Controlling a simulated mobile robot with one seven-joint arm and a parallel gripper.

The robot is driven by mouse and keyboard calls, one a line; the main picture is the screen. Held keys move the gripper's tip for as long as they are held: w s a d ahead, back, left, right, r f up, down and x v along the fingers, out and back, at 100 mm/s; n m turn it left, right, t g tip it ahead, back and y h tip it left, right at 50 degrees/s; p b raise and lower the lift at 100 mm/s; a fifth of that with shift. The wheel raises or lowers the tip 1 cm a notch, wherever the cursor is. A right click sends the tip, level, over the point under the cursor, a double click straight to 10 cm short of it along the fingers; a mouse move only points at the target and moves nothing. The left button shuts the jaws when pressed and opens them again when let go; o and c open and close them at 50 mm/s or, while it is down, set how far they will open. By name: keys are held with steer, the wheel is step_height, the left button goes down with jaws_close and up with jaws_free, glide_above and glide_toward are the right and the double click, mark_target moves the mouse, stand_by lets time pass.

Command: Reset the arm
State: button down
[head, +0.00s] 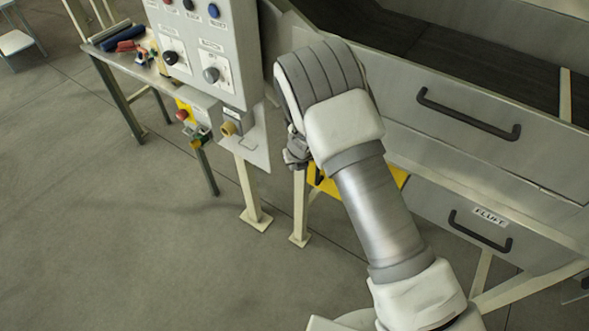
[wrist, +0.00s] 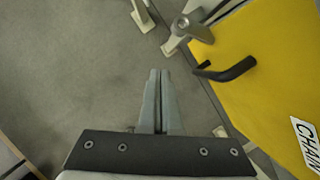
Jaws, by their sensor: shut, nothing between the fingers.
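My arm reaches up from the lower right of the head view, with its wrist in front of the grey machine. My gripper (wrist: 159,75) points away in the wrist view, its two fingers pressed together with nothing between them. In the head view the gripper is mostly hidden behind my wrist; only a dark part shows at its left side. In the wrist view, a yellow panel (wrist: 265,60) with a black handle (wrist: 226,70) and a label reading "CHAIN" lies to the right of the fingers, apart from them.
A control box (head: 205,45) with knobs and buttons stands left of my wrist. Drawers with black handles, an upper one (head: 468,113) and a lower one (head: 480,231), are on the right. A bench (head: 120,60) with tools is at upper left. The floor (head: 110,230) at left is clear.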

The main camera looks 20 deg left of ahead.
steer(key=s+d+r+n+y, duration=0.15)
steer(key=d+r+n, duration=0.35)
steer(key=r, duration=0.5)
steer(key=s+d+r+n, duration=0.2)
steer(key=d+r+n, duration=0.25)
steer(key=r, duration=0.55)
steer(key=s+d+r+n, duration=0.2)
steer(key=d+r+n, duration=0.3)
steer(key=r, duration=0.6)
steer(key=s+d+r+n+t+h, duration=0.1)
steer(key=s+d+r+n+h, duration=0.1)
steer(key=s+d+r+n, duration=0.2)
steer(key=s+d+r+n+t+h, duration=0.1)
steer(key=s+d+r+n, duration=0.3)
steer(key=s+d+n, duration=0.6)
steer(key=s+d+h, duration=0.1)
steer(key=s+d, duration=0.5)
steer(key=shift+a+r, duration=0.1)
steer(key=shift+a, duration=0.05)
